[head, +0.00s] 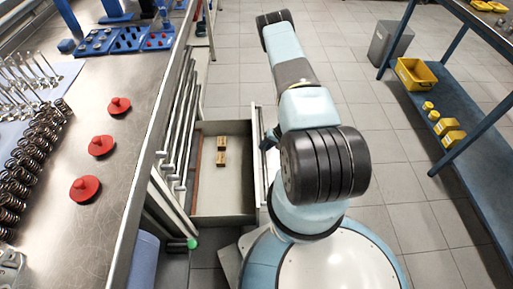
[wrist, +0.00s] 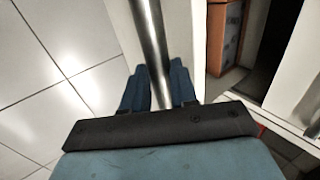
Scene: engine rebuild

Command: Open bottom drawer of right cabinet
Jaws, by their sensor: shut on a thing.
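The bottom drawer (head: 225,197) is pulled well out from the cabinet (head: 160,195) on the left of the head view. Its inside is visible, with two small tan blocks (head: 221,158) on its floor. My gripper (wrist: 159,85) is shut on the drawer's metal bar handle (wrist: 148,25), which runs between the two dark blue fingers in the wrist view. In the head view my arm mostly hides the gripper, at the drawer's front panel (head: 257,150). Several other handles (head: 180,110) of shut drawers show above the open one.
A metal workbench (head: 125,160) with red parts (head: 101,145), springs (head: 30,165) and valves runs along the left. A blue shelf (head: 455,110) with yellow bins (head: 416,73) stands at the right. A grey bin (head: 390,45) stands at the back. Tiled floor beyond the drawer is clear.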

